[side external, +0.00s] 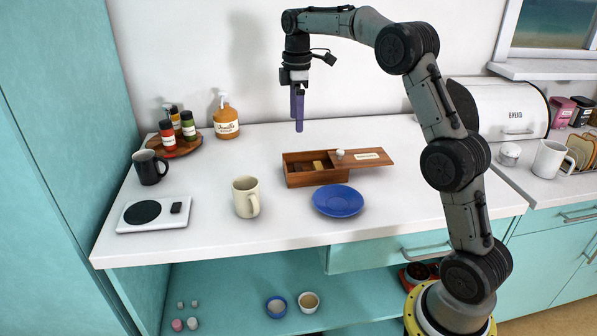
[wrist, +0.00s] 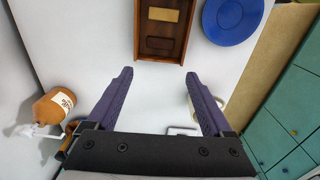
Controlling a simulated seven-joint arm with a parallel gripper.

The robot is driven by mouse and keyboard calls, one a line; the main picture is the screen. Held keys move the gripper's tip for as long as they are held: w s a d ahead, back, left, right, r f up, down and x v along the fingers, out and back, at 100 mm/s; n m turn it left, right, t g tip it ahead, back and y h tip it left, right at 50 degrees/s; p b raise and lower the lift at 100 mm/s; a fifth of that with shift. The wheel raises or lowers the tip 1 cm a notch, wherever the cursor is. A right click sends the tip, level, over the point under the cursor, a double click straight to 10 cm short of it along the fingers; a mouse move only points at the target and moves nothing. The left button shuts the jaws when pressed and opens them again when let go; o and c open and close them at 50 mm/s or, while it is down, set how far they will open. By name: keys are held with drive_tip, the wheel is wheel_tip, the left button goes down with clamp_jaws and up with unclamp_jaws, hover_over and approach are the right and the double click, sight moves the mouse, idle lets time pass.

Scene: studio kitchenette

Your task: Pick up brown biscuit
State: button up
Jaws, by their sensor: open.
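A wooden box (side external: 301,182) with its lid (side external: 372,159) slid to the right stands on the white counter. In its open part lie a tan block-like piece (side external: 318,165) and a darker brown one. In the wrist view the box (wrist: 139,40) is at the top, with the tan piece (wrist: 164,15) and a dark brown piece (wrist: 160,43), likely the brown biscuit, nearer to me. My gripper (side external: 298,127) hangs above the counter behind the box, fingers down. In the wrist view its purple fingers (wrist: 160,74) are apart with nothing between them.
A blue plate (side external: 338,201) lies in front of the box and a cream mug (side external: 245,197) stands to its left. A pump bottle (side external: 226,119), spice jars (side external: 167,137), a black mug (side external: 148,167) and a scale (side external: 178,222) are farther left. Bare counter surrounds the box's left side.

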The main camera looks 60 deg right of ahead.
hover_over(298, 168)
wheel_tip(298, 168, down, 9)
drive_tip(key=shift+s+d+f, duration=0.1)
drive_tip(key=shift+f, duration=2.95)
drive_tip(key=c, duration=1)
drive_tip(key=shift+r, duration=0.15)
